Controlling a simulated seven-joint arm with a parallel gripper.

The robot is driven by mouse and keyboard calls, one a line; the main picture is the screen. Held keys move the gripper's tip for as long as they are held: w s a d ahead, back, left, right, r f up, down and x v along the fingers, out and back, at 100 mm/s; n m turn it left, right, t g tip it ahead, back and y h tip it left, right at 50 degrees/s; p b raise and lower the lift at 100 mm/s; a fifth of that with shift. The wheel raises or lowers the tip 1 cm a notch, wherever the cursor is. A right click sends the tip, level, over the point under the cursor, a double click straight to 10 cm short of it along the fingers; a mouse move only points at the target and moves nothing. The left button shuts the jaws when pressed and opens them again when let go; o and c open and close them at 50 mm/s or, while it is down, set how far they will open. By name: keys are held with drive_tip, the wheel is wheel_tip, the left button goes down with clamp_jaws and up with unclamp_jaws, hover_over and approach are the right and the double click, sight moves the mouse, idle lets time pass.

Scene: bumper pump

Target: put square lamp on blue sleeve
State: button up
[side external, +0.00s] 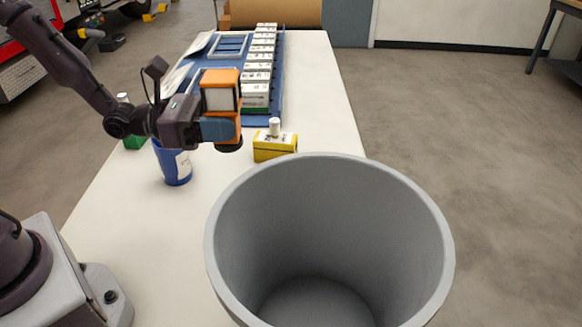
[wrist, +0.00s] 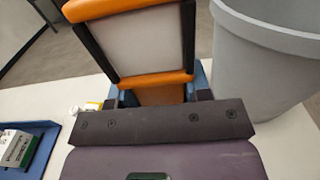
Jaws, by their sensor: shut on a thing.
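The square lamp (side external: 222,92) has an orange frame, a pale grey square panel and a dark round base. My gripper (side external: 218,129) is shut on its lower part and holds it upright above the white table. In the wrist view the lamp (wrist: 152,45) stands between the blue fingertips of my gripper (wrist: 157,94). The blue sleeve (side external: 176,167), a blue cylinder with a white label, stands on the table below and left of the lamp in the side view. The lamp is apart from it. My gripper hides part of the sleeve's top.
A large grey bin (side external: 432,235) stands close in front. A yellow box (side external: 275,148) with a white knob is right of the lamp. A blue tray (side external: 272,113) holds a row of white boxes behind. A green box (side external: 134,142) is partly hidden by my arm.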

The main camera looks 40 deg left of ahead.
drive_tip(key=w+f, duration=0.1)
drive_tip(key=w, duration=0.2)
drive_tip(key=w+f, duration=0.1)
drive_tip(key=w, duration=0.1)
drive_tip(key=w+f, duration=0.1)
drive_tip(key=w, duration=0.2)
drive_tip(key=shift+w+d+f, duration=0.3)
drive_tip(key=shift+d+f, duration=0.1)
drive_tip(key=w+f, duration=0.4)
drive_tip(key=f, duration=0.1)
drive_tip(key=shift+w+d+f, duration=0.2)
drive_tip(key=shift+w, duration=0.15)
drive_tip(key=shift+w+f, duration=0.15)
drive_tip(key=shift+f, duration=0.8)
drive_tip(key=shift+w+f, duration=0.1)
drive_tip(key=shift+f, duration=0.8)
drive_tip(key=shift+f, duration=0.1)
drive_tip(key=o, duration=1.1)
